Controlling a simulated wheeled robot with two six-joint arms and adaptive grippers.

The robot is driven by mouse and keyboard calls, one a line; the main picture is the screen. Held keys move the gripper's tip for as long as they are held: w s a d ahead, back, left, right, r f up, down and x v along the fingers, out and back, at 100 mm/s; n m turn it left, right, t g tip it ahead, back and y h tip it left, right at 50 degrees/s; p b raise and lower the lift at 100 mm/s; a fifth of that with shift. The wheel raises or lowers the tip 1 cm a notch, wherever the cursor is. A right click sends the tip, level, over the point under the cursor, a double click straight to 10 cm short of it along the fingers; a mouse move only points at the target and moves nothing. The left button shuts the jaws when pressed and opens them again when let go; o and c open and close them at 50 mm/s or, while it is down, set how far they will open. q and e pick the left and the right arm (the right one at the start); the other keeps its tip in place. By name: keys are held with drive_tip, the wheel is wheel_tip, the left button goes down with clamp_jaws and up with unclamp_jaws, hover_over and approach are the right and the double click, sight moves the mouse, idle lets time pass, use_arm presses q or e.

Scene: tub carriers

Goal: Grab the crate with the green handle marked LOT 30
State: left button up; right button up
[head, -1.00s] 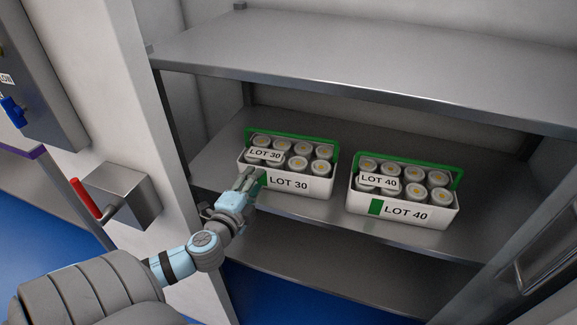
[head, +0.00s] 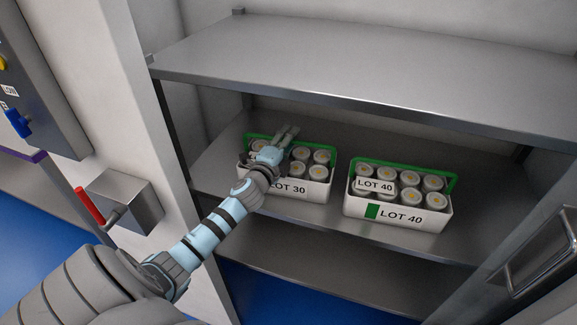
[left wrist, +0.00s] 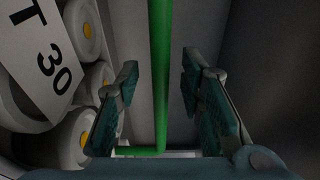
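The white LOT 30 crate (head: 318,188) stands on the middle shelf, at the left, holding several round tubs. Its green handle (head: 322,149) runs along the back of the crate. My left gripper (head: 287,132) reaches over the crate to the handle and covers part of it and some tubs. In the left wrist view, the green handle bar (left wrist: 160,40) runs between the two open fingers, with a gap on both sides. The crate's tag (left wrist: 40,50) shows there at left. My right gripper is out of view.
A similar white LOT 40 crate (head: 425,222) with a green handle stands to the right on the same shelf. The upper shelf (head: 350,55) lies above. A side post and a box with a red lever (head: 88,206) are at left.

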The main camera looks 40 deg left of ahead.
use_arm(q)
drive_tip(key=shift+s, duration=0.1)
clamp_jaws()
drive_tip(key=shift+r, duration=0.15)
